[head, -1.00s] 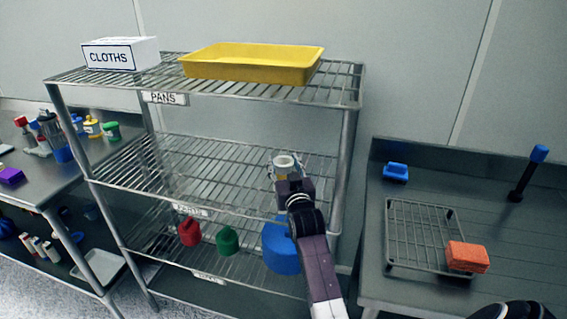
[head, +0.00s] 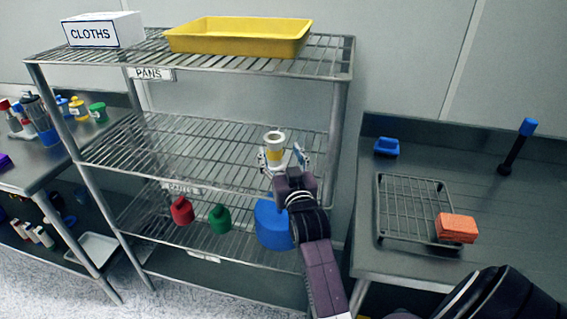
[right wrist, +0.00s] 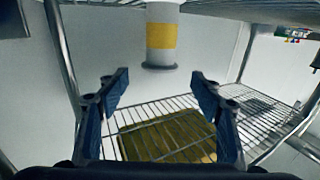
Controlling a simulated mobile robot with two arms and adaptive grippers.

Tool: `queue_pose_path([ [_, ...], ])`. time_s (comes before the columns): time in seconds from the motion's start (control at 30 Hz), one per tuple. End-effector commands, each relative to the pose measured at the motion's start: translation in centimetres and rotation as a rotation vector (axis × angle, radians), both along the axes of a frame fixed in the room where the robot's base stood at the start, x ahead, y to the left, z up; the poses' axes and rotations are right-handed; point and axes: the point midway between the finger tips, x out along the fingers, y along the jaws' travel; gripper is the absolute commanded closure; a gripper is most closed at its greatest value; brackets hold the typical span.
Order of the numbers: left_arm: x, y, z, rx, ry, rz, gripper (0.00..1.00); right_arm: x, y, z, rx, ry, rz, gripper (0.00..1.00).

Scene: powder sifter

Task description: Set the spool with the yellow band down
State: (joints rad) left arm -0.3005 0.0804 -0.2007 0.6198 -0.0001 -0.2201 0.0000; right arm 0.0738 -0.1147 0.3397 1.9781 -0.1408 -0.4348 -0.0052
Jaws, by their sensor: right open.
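The spool (head: 274,147) is white with a yellow band and stands upright at the front right of the middle wire shelf (head: 190,150). Its foot is hidden behind my right gripper (head: 284,160) in the head view. The right gripper is open in front of the spool, its fingers spread. In the right wrist view, which looks upside down, the spool (right wrist: 161,36) is beyond and between the open fingertips (right wrist: 160,82), apart from them. My left gripper is not in view.
The upper shelf holds a yellow tray (head: 238,38) and a CLOTHS box (head: 103,30). Red (head: 181,211), green (head: 219,219) and blue (head: 271,226) containers are on the lower shelf. The middle shelf is clear left of the spool. A rack (head: 405,205) with an orange sponge (head: 457,228) is at right.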

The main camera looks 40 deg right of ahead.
Motion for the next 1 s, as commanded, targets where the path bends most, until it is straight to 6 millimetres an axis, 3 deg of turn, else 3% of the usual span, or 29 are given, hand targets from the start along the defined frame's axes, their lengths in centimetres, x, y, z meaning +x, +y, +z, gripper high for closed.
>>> queue_pose_path([
  [0.1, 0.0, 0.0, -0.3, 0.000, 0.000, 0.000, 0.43, -1.8, 0.8, -0.1, 0.000, 0.001, 0.000, 0.40],
  [0.3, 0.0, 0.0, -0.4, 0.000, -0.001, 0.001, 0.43, -3.3, 1.4, 0.0, -0.001, 0.000, 0.000, 0.40],
  [1.0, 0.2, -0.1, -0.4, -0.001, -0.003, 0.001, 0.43, -3.5, 1.5, 0.0, 0.000, 0.000, 0.000, 0.40],
])
